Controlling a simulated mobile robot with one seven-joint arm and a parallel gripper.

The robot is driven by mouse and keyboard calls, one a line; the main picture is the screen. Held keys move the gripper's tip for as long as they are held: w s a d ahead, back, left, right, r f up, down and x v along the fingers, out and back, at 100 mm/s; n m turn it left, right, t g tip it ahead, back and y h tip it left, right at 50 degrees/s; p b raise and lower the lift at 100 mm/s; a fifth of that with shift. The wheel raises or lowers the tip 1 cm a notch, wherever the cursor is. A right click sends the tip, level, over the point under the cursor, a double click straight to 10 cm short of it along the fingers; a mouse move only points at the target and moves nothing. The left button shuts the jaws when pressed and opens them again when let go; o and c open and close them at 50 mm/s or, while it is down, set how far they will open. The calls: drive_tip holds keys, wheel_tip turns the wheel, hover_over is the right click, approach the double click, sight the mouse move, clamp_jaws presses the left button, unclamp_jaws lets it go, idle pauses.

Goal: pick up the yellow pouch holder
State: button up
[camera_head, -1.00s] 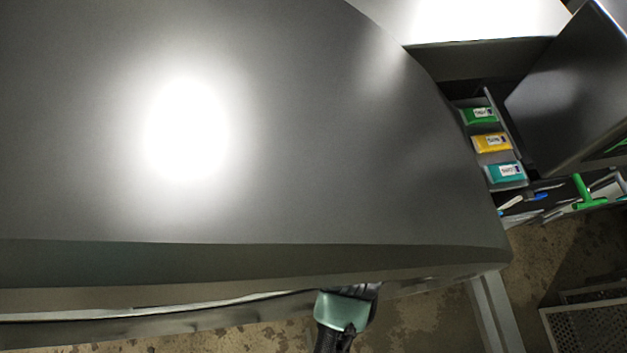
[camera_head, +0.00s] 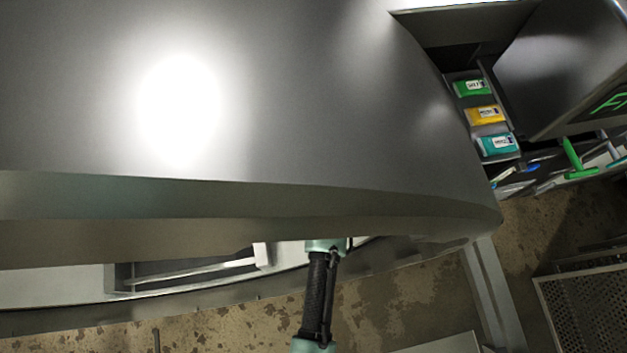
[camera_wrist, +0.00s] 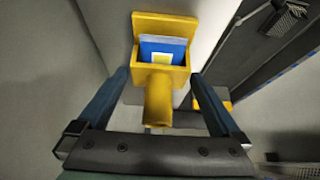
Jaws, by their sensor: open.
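The yellow pouch holder (camera_wrist: 158,96) shows in the wrist view, with a yellow box-shaped body and a round yellow handle pointing toward my gripper. A blue pouch (camera_wrist: 163,50) with a pale label sits in its box. My gripper (camera_wrist: 166,85) is open, with one blue-grey finger on each side of the holder. The handle lies between the fingers, and I see no clear contact. In the head view only part of my arm shows below the large grey metal body; the holder and the fingers are hidden there.
The large grey curved housing (camera_head: 300,120) fills much of the head view. Green, yellow and teal boxes (camera_head: 486,115) stand on a rack at the right. A green-handled tool (camera_head: 573,158) lies near them. A perforated metal crate (camera_head: 585,305) is at the lower right.

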drive_tip(key=shift+x, duration=1)
drive_tip(key=c, duration=1.4)
